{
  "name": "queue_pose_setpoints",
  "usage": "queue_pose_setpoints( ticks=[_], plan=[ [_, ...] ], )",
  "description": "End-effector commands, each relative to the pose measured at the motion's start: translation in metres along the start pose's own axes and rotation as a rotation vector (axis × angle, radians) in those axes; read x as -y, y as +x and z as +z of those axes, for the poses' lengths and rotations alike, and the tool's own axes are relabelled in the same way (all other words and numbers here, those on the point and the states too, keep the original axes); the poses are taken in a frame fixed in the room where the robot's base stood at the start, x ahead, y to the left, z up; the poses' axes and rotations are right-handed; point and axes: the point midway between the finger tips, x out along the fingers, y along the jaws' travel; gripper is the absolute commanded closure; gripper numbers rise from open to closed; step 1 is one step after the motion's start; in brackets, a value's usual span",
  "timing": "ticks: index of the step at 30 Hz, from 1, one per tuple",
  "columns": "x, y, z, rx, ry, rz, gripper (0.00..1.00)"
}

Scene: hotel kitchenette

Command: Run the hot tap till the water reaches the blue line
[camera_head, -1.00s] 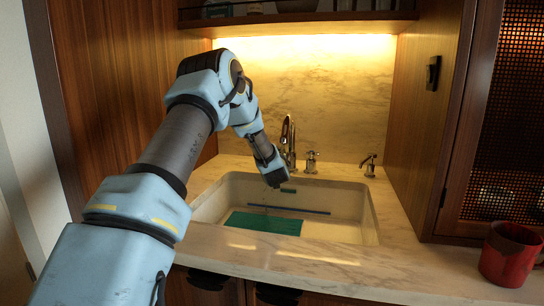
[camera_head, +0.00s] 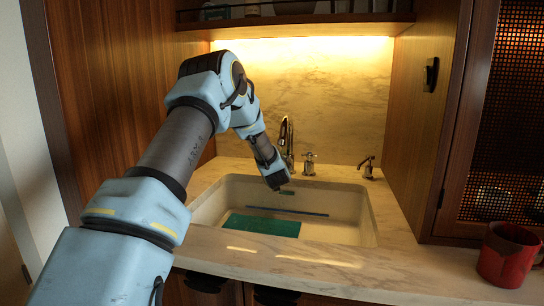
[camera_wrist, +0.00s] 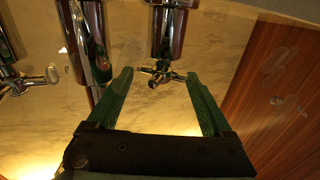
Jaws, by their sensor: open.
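The chrome spout (camera_head: 287,140) stands behind the white sink (camera_head: 375,225). A cross-handled tap (camera_head: 309,163) is to its right. In the wrist view another cross handle (camera_wrist: 160,73) shows between the tips of my gripper (camera_wrist: 158,78), whose green fingers are spread open; I see no clear contact. My arm hides that handle in the head view. The spout also shows left of the fingers in the wrist view (camera_wrist: 88,45). No hot mark is readable. The dark blue line (camera_head: 287,211) runs along the sink's back inner wall. I cannot make out any running water or a water level.
A teal flat piece (camera_head: 262,225) lies in the sink. A small chrome dispenser-like fitting (camera_head: 368,167) stands at the right rear. A red mug (camera_head: 507,255) stands on the right of the counter (camera_head: 400,265). Wooden panels flank the niche, and a shelf (camera_head: 300,22) hangs above.

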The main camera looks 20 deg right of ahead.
Motion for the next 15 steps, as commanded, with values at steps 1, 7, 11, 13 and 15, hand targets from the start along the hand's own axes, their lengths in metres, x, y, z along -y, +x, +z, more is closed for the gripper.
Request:
queue_pose_setpoints(
  ticks=[1, 7, 11, 13, 15],
  plan=[
    [-0.001, -0.004, 0.001, 0.0, 0.0, 0.001, 0.15],
    [-0.001, -0.037, 0.002, 0.0, 0.001, 0.003, 0.15],
    [-0.002, -0.064, 0.002, 0.0, 0.0, 0.003, 0.15],
    [-0.001, -0.076, 0.002, -0.001, 0.001, 0.003, 0.15],
    [-0.002, -0.087, 0.002, 0.0, 0.001, 0.003, 0.15]
  ],
)
